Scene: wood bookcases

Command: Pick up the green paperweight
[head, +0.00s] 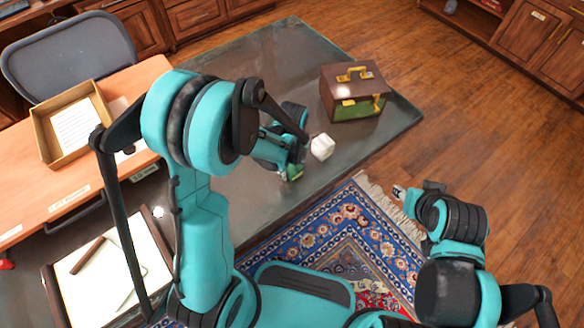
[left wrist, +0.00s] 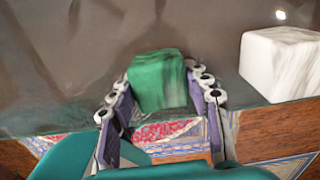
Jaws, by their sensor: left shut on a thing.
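The green paperweight (left wrist: 158,80) is a small green block between the fingers of my left gripper (left wrist: 162,92) in the left wrist view. The left gripper is shut on it, with a finger on each side. In the head view the green paperweight (head: 293,173) shows partly under my left gripper (head: 285,165), near the front edge of the dark table (head: 240,200). I cannot tell whether it touches the tabletop. My right gripper (head: 402,192) is at the right, over the rug and floor and away from the table; its fingers are too small to read.
A white marble block (head: 321,147) stands right beside the left gripper, and shows in the left wrist view (left wrist: 280,62). A brown and green box (head: 353,93) with brass fittings stands farther back. A wooden desk with an open tray (head: 50,138) and a grey chair (head: 70,55) are left.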

